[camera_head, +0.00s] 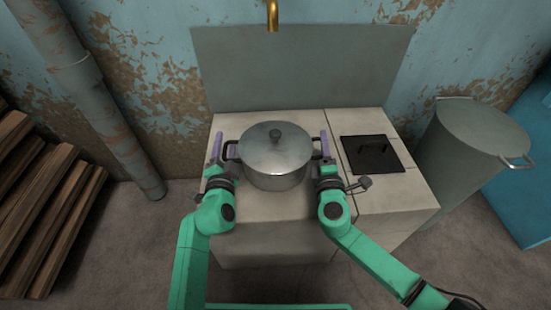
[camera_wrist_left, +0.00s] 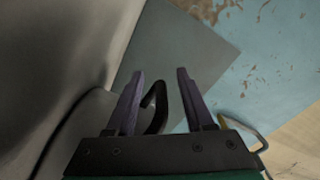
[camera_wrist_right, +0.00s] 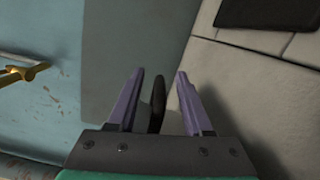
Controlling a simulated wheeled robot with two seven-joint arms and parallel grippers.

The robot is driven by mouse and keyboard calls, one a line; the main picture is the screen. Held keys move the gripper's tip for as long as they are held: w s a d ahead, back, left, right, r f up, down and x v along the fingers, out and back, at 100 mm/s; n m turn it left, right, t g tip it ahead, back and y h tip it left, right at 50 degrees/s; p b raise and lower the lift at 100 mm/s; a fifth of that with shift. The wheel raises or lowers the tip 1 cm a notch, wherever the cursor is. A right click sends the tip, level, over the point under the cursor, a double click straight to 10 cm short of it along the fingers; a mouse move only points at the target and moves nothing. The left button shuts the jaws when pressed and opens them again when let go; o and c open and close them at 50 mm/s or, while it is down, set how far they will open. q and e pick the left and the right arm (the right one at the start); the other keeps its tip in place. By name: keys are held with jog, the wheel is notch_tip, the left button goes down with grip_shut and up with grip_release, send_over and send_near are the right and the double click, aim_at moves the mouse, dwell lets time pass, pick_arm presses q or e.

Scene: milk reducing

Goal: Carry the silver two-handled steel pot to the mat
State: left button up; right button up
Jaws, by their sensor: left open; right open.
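The silver steel pot (camera_head: 268,168), with its lid on, stands upright on the pale block counter. Its dark handles stick out left and right. My left gripper (camera_head: 216,146) is open at the pot's left side; in the left wrist view a black handle (camera_wrist_left: 158,98) lies between its fingers (camera_wrist_left: 160,72), with the pot's wall (camera_wrist_left: 50,50) at the left. My right gripper (camera_head: 326,145) is open at the right side; in the right wrist view a dark handle (camera_wrist_right: 158,97) shows between its fingers (camera_wrist_right: 160,73). I cannot make out a mat for certain.
A black square plate with a handle (camera_head: 365,162) lies on the counter (camera_head: 400,190) to the right. A grey bin (camera_head: 470,135) stands further right. A brass tap (camera_head: 272,15) hangs above the back panel (camera_head: 300,65). Wooden planks (camera_head: 45,215) lean at the left.

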pick_arm(q)
grip_shut()
pick_arm(e)
grip_shut()
pick_arm(q)
jog(key=shift+a+r, duration=0.1)
jog(key=shift+r, duration=0.05)
pick_arm(e)
jog(key=shift+f, duration=0.15)
dwell(0.8)
